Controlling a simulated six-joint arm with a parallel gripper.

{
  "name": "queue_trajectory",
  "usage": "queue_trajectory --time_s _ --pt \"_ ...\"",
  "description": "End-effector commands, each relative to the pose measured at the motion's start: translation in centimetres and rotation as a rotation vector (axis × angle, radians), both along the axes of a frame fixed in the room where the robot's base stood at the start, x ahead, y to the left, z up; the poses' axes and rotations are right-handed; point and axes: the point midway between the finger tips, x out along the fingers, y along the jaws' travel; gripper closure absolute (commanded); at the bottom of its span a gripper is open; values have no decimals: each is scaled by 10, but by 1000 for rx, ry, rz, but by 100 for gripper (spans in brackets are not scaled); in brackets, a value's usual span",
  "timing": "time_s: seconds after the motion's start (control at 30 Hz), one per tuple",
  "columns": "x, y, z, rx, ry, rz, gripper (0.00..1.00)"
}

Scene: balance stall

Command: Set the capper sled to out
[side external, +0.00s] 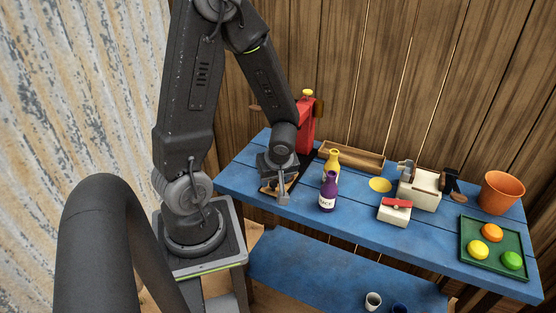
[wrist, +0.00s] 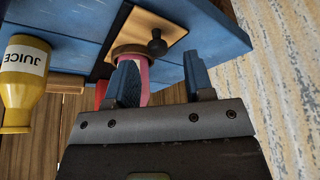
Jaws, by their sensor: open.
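The red capper (side external: 306,125) stands at the back left of the blue table, with a yellow knob on top. The tan wooden sled (wrist: 137,26) lies low on the table in the wrist view. It carries a black round knob (wrist: 157,46) and a pink piece with a brown rounded edge (wrist: 143,62). In the side view the sled is mostly hidden under my gripper (side external: 275,188). My gripper's two fingers (wrist: 160,62) are apart in the wrist view, pointing toward the sled. The knob appears just beyond the fingertips; I cannot tell the gap.
A purple bottle (side external: 327,195) and a yellow bottle (side external: 333,161) stand just right of my gripper. A wooden tray (side external: 370,162) lies behind. Farther right are a white box with a red handle (side external: 394,213), a green tray (side external: 482,262) and an orange pot (side external: 499,195).

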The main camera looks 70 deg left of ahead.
Motion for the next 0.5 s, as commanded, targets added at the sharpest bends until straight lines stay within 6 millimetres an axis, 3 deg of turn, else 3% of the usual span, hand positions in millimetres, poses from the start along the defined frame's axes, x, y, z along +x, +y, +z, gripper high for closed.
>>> queue_trajectory --time_s 0.5 --pt "0 -33 79 0 -5 -4 52"
